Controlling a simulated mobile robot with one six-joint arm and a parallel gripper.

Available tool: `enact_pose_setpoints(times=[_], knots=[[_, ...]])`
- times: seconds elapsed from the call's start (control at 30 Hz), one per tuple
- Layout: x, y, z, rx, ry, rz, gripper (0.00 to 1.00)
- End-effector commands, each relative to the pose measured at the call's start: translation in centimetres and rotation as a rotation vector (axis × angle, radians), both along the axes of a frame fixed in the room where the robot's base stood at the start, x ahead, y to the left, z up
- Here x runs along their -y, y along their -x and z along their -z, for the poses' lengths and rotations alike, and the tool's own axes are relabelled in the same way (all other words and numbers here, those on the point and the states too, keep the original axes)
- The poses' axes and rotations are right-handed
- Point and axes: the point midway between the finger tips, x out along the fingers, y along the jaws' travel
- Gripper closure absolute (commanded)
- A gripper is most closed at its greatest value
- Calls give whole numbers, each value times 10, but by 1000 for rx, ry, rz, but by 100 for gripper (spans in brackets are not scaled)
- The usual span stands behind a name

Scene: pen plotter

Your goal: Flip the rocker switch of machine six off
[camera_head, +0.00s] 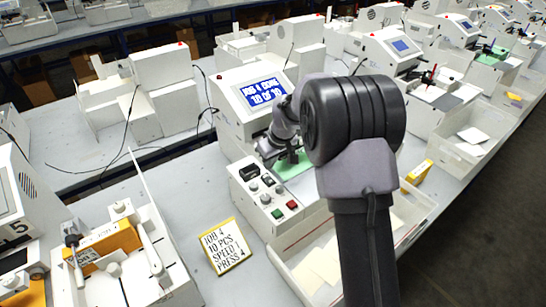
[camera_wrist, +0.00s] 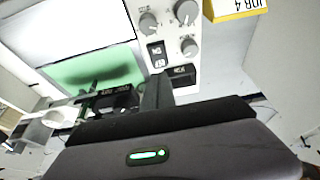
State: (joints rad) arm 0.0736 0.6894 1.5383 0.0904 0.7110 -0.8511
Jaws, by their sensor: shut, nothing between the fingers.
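The machine (camera_head: 238,112) in front of me has a lit blue screen (camera_head: 262,92). Its number is not visible to me. Its control panel (camera_head: 262,214) carries knobs, a red and a green button, and black parts. In the wrist view a small black rocker switch (camera_wrist: 157,54) with white marks sits between the knobs; which side is pressed I cannot tell. My gripper (camera_wrist: 155,82) is shut and empty, its tips just below the rocker in that view. Contact cannot be told. In the head view my arm hides most of the gripper.
A raised black block (camera_wrist: 183,75) sits close beside the rocker. A yellow-edged job card (camera_head: 226,246) lies on the bench left of the panel. A clear bin (camera_head: 308,283) stands in front. Machine five (camera_head: 15,205) is at the left. Bare bench (camera_head: 195,190) lies between.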

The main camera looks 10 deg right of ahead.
Motion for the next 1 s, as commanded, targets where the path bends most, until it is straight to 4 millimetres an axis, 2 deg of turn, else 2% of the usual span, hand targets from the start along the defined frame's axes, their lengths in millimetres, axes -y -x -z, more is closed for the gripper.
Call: enact_pose_setpoints(times=[0.1,0.3,0.67,0.8,1.0], knots=[[-2,-4,25,-2,0,1,100],[-3,-7,44,-1,0,0,100],[-3,-8,46,0,0,0,100],[-5,-11,57,1,0,0,100],[-4,-9,53,-5,-1,0,100]])
